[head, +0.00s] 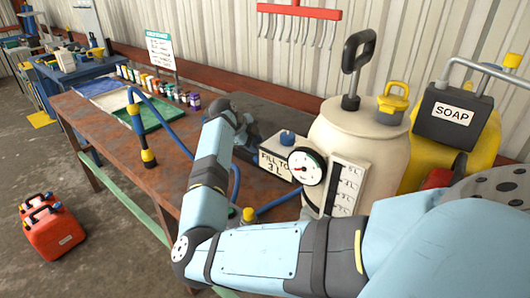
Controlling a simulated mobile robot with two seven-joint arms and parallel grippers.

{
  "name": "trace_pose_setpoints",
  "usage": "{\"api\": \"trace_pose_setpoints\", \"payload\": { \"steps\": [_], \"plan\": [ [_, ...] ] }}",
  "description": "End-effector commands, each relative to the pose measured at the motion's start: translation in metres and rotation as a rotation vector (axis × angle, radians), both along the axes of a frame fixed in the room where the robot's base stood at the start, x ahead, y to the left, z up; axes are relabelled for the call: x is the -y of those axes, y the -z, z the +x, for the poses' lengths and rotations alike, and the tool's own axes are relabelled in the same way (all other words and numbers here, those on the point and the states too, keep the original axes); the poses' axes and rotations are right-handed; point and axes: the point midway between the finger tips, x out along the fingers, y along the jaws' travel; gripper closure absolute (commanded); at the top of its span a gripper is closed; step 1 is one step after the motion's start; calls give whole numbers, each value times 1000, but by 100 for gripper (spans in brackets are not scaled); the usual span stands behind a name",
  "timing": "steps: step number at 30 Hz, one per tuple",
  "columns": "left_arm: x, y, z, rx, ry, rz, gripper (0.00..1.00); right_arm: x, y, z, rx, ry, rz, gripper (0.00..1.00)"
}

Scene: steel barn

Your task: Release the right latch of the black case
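A dark, flat-topped box that looks like the black case (275,112) lies on the wooden bench near the wall, behind my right wrist. My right arm comes in from the lower right, bends at the elbow and reaches up to the case's left front side. My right gripper (243,130) is at or close to the case's front. Its fingers are small, dark and partly hidden by the wrist, so I cannot tell whether they are open or touch the case. No latch can be made out. My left gripper is not in view.
A white tank (370,150) with a gauge (306,167) and a "FILL TO 3 L" sign (280,165) stand right of the gripper. A yellow soap sprayer (475,140) is farther right. A blue hose (180,133), green tray (148,115) and several bottles (180,95) are left. Red cans (55,232) stand on the floor.

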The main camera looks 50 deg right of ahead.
Motion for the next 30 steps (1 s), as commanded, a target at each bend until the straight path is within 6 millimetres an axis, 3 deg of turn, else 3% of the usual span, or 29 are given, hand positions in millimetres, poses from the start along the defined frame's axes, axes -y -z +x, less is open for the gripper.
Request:
{"api": "trace_pose_setpoints", "payload": {
  "steps": [10, 24, 27, 30],
  "plan": [
    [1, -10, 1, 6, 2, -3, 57, 35, 51, -10, -1, 1, -2, 73],
    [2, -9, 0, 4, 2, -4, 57, 41, 62, -12, 1, 0, -2, 73],
    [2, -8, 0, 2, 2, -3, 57, 41, 62, -12, 1, 0, -2, 96],
    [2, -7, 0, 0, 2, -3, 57, 41, 62, -12, 1, 0, -2, 100]
  ]
}}
